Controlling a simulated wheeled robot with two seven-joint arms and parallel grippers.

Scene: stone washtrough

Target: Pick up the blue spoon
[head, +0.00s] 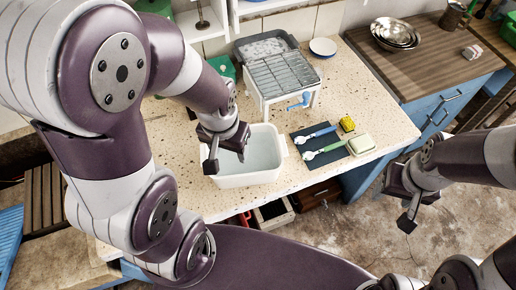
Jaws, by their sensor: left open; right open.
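The blue spoon (315,134) lies on a dark mat (341,163) on the speckled stone counter, its handle toward the upper right. A green-handled spoon (324,149) lies just below it on the same mat. My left gripper (226,161) is open and empty over the left part of a white basin (248,180), to the left of the blue spoon and apart from it. My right gripper (394,208) is open and empty, off the counter's right side above the floor.
A yellow sponge (347,124) and a pale soap-like block (361,145) sit right of the spoons. A white rack (282,76) with a blue tap-like part (300,103) stands behind. A wooden-topped cabinet (425,65) holds metal bowls (395,34).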

